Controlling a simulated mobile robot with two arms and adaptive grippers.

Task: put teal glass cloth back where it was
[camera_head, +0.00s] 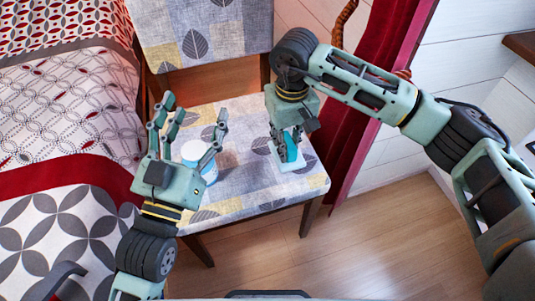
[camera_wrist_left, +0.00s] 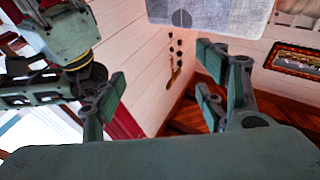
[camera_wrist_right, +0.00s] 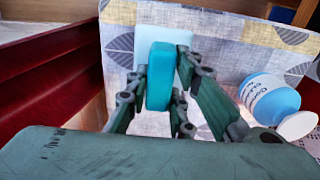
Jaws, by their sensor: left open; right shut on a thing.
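The teal glass cloth (camera_head: 291,148) is a small folded teal block, also in the right wrist view (camera_wrist_right: 159,76). My right gripper (camera_head: 286,138) is shut on it, pointing down over the chair seat (camera_head: 240,190). A pale blue square (camera_head: 303,163) lies on the seat under the cloth; it also shows in the right wrist view (camera_wrist_right: 126,52). I cannot tell whether the cloth touches it. My left gripper (camera_head: 190,122) is open and empty, fingers pointing up, left of the cloth.
A blue-and-white lettered container (camera_wrist_right: 272,100) stands on the seat, partly behind my left gripper in the head view. The patterned bed (camera_head: 60,140) is at left, a red curtain (camera_head: 355,130) at right. Wooden floor is clear in front.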

